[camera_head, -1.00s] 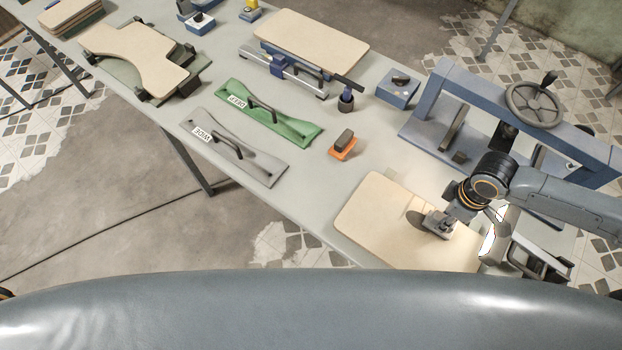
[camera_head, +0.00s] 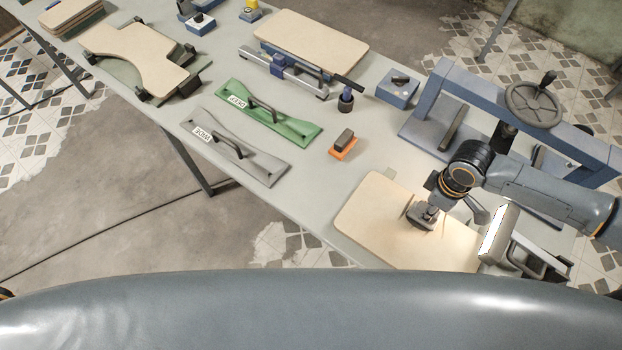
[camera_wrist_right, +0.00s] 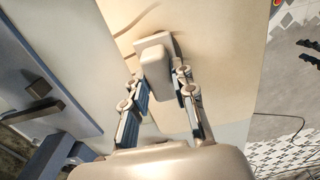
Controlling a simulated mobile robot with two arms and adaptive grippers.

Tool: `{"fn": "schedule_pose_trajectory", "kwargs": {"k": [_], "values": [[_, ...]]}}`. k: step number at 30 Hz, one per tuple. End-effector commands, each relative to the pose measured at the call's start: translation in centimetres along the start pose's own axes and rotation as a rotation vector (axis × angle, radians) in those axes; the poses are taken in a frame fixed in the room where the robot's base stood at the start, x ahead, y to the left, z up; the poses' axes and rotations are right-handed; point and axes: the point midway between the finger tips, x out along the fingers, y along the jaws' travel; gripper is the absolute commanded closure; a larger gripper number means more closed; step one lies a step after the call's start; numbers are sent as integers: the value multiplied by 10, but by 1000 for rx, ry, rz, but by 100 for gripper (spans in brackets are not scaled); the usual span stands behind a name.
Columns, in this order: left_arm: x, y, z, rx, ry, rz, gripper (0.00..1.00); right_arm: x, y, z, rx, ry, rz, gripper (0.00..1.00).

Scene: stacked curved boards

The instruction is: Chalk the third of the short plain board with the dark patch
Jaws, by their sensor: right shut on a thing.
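A short plain pale wooden board (camera_head: 375,215) lies flat near the front right of the bench. It also fills much of the right wrist view (camera_wrist_right: 225,70). My right gripper (camera_head: 426,214) is over the middle of this board. In the right wrist view the gripper (camera_wrist_right: 160,80) is shut on a pale block (camera_wrist_right: 155,65) with a wider foot. The block is at or just above the board; I cannot tell if it touches. Dark shading beside the gripper may be shadow; I cannot make out a clear dark patch. My left gripper is not in view.
A lit lamp (camera_head: 492,238) stands at the board's right end. A blue press with a handwheel (camera_head: 533,103) stands behind. An orange holder with a brown block (camera_head: 343,144), a green template (camera_head: 262,115) and a grey template (camera_head: 240,150) lie left. Bench between is clear.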

Motion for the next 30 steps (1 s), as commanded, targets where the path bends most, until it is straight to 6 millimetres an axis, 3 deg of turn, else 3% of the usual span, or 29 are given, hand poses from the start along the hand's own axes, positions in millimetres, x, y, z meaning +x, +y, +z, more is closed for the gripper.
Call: {"fn": "schedule_pose_trajectory", "kwargs": {"k": [8, 21, 30], "values": [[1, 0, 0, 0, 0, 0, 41, 2, -2, -3, -2, 3, -4, 100], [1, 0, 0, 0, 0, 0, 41, 1, -2, -37, -2, 3, -3, 100], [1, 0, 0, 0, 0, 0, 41, 0, -1, -43, -2, 1, -3, 100]]}}
